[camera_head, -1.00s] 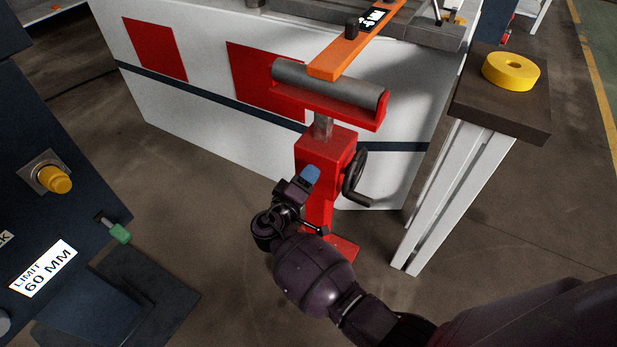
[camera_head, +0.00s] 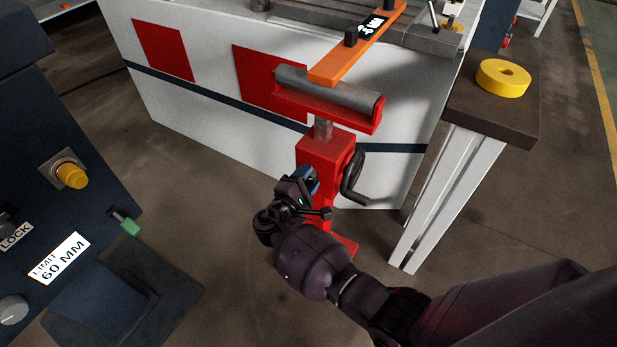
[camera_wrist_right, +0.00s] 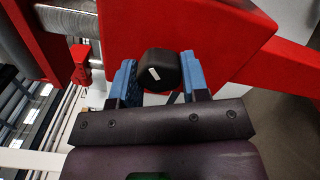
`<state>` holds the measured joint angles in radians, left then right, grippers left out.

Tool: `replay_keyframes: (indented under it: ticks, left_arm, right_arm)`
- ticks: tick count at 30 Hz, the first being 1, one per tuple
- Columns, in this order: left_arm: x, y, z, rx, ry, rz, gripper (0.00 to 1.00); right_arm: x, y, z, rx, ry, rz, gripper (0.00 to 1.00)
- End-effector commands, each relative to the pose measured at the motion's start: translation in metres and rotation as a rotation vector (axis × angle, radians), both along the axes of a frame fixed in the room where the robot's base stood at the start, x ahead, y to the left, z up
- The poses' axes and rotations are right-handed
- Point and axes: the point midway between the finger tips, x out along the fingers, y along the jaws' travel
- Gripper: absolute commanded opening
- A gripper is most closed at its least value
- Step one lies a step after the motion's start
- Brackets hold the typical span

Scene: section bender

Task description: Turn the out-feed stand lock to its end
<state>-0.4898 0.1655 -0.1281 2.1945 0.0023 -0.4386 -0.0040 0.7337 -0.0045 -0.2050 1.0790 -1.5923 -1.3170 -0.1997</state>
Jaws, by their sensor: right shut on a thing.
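The red out-feed stand (camera_head: 312,152) stands in front of the white machine, with a grey roller (camera_head: 328,88) on top and a black crank (camera_head: 354,180) on its right side. Its lock is a black round knob (camera_wrist_right: 158,70) with a white mark, seen on the red post in the right wrist view. My right gripper (camera_head: 307,178) is at the near face of the post, and its blue fingers are shut on the knob, one on each side (camera_wrist_right: 158,80). In the head view the gripper hides the knob. My left gripper is not in view.
An orange bar (camera_head: 350,58) reaches over the roller. A dark control panel (camera_head: 60,190) is at the left. Open floor lies between.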

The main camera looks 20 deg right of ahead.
Motion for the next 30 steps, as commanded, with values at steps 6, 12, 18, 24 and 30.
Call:
replay_keyframes:
  ticks: [6,12,18,24,30]
  left_arm:
    - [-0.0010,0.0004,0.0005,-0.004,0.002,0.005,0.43]
    - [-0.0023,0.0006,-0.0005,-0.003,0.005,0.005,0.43]
    - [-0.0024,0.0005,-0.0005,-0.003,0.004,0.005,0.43]
    - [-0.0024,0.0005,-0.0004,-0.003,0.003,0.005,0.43]
    - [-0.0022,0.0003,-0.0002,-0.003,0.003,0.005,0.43]
  right_arm:
    - [0.0009,-0.0004,0.0014,-0.028,0.032,0.000,0.18]
    - [0.0007,-0.0004,0.0010,-0.032,0.037,0.000,0.18]
    - [0.0007,-0.0005,0.0009,-0.032,0.037,0.000,0.18]
    - [0.0005,-0.0004,0.0007,-0.031,0.037,0.000,0.66]
    - [0.0003,-0.0002,0.0003,-0.030,0.037,0.000,0.67]
